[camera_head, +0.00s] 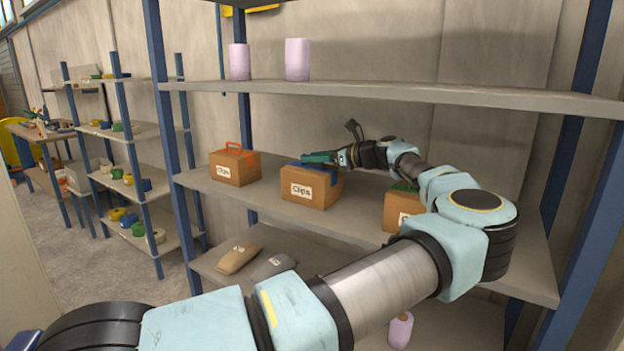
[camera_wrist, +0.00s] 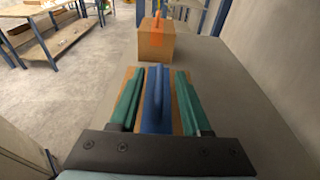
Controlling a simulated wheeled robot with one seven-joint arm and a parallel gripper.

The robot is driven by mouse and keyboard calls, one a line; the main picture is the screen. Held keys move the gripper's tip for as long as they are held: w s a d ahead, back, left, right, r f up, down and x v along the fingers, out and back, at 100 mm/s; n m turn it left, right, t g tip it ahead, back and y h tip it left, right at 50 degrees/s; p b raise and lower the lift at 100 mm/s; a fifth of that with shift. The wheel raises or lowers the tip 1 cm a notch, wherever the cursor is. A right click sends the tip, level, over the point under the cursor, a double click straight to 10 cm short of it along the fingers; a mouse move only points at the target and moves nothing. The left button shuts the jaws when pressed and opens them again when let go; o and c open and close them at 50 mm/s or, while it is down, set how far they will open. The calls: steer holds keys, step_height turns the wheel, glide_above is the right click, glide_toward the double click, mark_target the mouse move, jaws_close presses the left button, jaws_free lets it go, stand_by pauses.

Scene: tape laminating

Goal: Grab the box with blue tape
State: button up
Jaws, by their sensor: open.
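The box with blue tape (camera_head: 309,190) is a brown carton labelled "Clips" in the middle of the shelf in the head view. Its blue tape, which stands up as a handle, shows in the wrist view (camera_wrist: 157,100). My gripper (camera_wrist: 160,100) is open, with one green finger on each side of the blue handle. A gap shows between each finger and the handle. In the head view my gripper (camera_head: 320,158) is at the top of this box, and the far finger is partly hidden.
A box with orange tape (camera_head: 233,166) stands to the left on the same shelf (camera_head: 350,217). A box with green tape (camera_head: 398,212) stands to the right, partly behind my arm. An upper shelf board (camera_head: 400,93) runs above my gripper.

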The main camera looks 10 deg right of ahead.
steer(key=shift+w+a+f, duration=0.15)
steer(key=shift+w+a, duration=0.15)
jaws_close()
stand_by(1.3)
